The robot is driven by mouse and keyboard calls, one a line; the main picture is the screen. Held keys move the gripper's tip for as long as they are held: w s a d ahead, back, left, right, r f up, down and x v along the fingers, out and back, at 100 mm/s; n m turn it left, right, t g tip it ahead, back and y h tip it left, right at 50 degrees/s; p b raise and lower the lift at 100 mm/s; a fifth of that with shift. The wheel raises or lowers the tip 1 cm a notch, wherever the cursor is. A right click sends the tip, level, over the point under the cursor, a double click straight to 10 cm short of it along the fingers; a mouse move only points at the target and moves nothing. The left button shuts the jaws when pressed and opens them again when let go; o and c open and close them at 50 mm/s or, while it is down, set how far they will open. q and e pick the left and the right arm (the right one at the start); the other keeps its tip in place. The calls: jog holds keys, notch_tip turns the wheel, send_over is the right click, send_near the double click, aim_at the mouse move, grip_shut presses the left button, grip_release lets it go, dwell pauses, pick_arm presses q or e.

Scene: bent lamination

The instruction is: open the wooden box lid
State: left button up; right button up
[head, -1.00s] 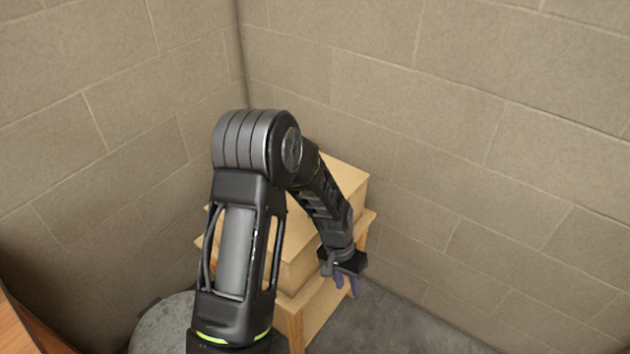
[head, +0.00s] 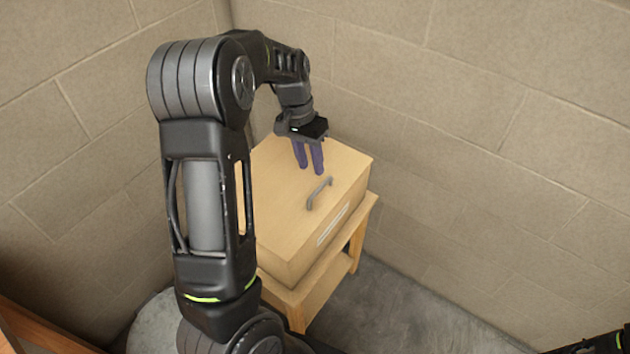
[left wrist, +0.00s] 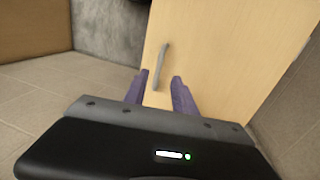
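The wooden box (head: 290,258) sits on a small wooden table (head: 320,287), and its lid (head: 280,205) is shut. A grey bar handle (head: 319,193) is on the lid's top near the front edge. My left gripper (head: 310,172) is above the lid, just behind the handle, with its purple fingers apart and empty. In the left wrist view, the handle (left wrist: 160,68) shows ahead of and between the open fingertips (left wrist: 158,80), on the pale lid (left wrist: 225,45). I cannot tell the exact gap to the handle. My right gripper cannot be made out.
Block walls (head: 480,150) meet in a corner close behind the table. A round grey object (head: 153,325) stands at the lower left, partly hidden by my left arm. A brown wooden edge (head: 40,325) is at the bottom left.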

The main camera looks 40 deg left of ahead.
aim_at(317, 190)
pick_arm(q)
jog(key=f, duration=0.2)
jog(key=d+f, duration=0.1)
jog(key=f, duration=0.4)
jog(key=shift+d+f+p, duration=0.15)
jog(key=shift+d+p, duration=0.1)
jog(key=shift+p, duration=0.15)
jog(key=shift+c, duration=0.5)
grip_shut()
dwell(0.5)
